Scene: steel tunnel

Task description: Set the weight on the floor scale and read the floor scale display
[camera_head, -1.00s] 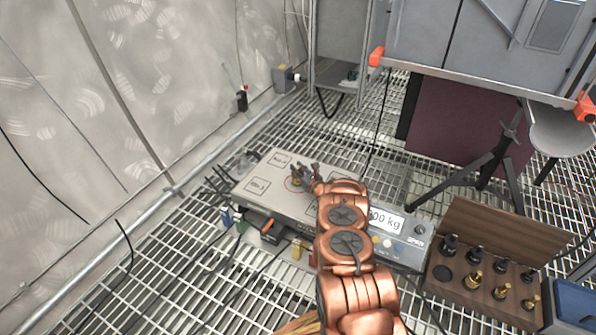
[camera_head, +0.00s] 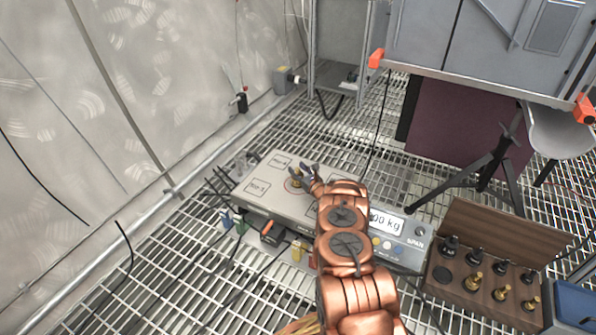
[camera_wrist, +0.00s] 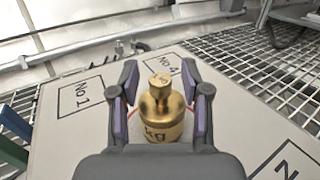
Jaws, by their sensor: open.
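The brass weight (camera_wrist: 161,108) stands upright on the floor scale's grey platform, inside a red circle between printed squares such as "No 1" and "No 4". In the head view the weight (camera_head: 296,182) is small and partly hidden by my gripper. My gripper (camera_head: 302,172) is open, its fingers on either side of the weight; in the wrist view a gap shows between the weight and each finger (camera_wrist: 161,100). The floor scale (camera_head: 262,190) lies on the grating. Its display (camera_head: 388,222) is partly covered by my arm; only the end, "00 kg", reads.
A wooden weight box (camera_head: 462,292) with several dark and brass weights and an empty round recess stands right of the scale. A black tripod (camera_head: 497,165) stands behind it. A blue box (camera_head: 574,303) is at the right edge. Cables cross the grating (camera_head: 190,275) at left.

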